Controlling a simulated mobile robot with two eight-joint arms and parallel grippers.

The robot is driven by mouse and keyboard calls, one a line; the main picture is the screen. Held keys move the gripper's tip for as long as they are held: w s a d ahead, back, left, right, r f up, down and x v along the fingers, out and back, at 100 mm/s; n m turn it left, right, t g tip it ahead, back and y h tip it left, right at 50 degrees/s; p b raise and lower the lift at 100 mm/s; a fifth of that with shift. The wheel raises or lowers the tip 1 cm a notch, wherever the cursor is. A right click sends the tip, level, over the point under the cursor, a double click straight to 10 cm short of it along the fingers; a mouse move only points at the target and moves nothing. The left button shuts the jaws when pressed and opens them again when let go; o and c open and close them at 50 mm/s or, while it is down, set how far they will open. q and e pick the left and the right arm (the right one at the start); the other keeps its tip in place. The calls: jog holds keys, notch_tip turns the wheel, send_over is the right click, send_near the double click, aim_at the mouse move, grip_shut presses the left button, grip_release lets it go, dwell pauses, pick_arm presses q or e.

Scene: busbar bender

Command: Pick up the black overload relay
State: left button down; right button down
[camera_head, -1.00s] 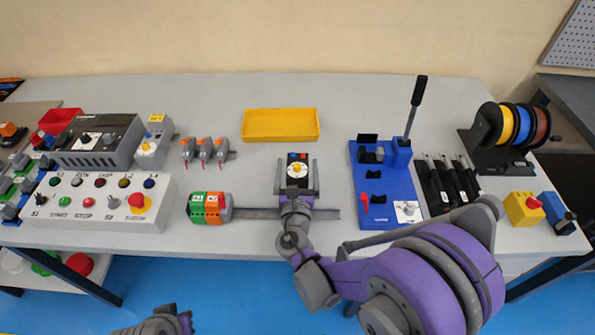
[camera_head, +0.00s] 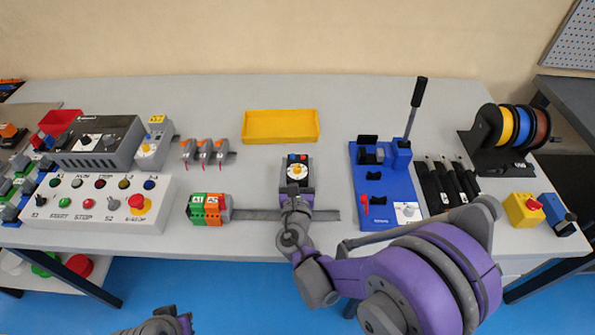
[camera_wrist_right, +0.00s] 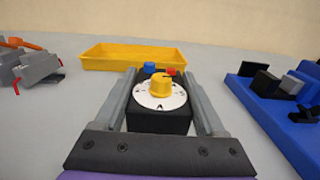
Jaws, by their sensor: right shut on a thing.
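The black overload relay (camera_head: 297,170) has a white dial with a yellow knob, plus a small blue and a small red button. My right gripper (camera_head: 297,176) is shut on it, with one finger along each side. In the right wrist view the relay (camera_wrist_right: 160,118) sits between the two fingers of the gripper (camera_wrist_right: 163,100). I cannot tell whether it is clear of the surface below. Part of my left arm (camera_head: 160,322) shows at the bottom edge; its fingers are not visible.
A yellow tray (camera_head: 281,126) lies behind the relay. A metal rail (camera_head: 258,214) with green and orange terminal blocks (camera_head: 206,208) runs at the table's front. A blue bender (camera_head: 385,190) with an upright lever stands to the right. A control box (camera_head: 100,203) is at left.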

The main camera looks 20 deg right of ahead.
jog(key=shift+r, duration=0.1)
notch_tip(320, 180, up, 10)
jog(key=p, duration=0.2)
jog(key=shift+p, duration=0.35)
